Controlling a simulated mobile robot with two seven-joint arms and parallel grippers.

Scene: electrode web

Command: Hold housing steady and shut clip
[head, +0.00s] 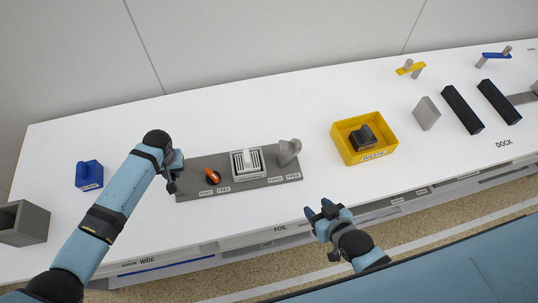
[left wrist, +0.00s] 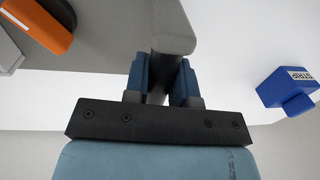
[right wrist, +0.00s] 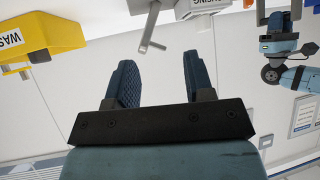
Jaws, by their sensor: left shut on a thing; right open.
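A grey fixture plate (head: 232,185) lies on the white table. It carries an orange clip lever (head: 211,177), a pale finned housing block (head: 248,163) and a grey knobbed lever (head: 288,152) at its right end. My left gripper (head: 175,164) is shut on a grey part at the plate's left end; in the left wrist view the grey part (left wrist: 172,38) sits between the fingers, with the orange lever (left wrist: 42,22) to the left. My right gripper (head: 328,211) is open and empty near the table's front edge. A grey lever (right wrist: 151,32) shows beyond its fingers in the right wrist view.
A yellow waste bin (head: 345,152) holding a dark object (head: 364,138) stands right of the fixture. A blue strip block (head: 89,175) and a grey open box (head: 22,222) are at left. Black blocks (head: 462,109) stand far right. Table between fixture and bin is clear.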

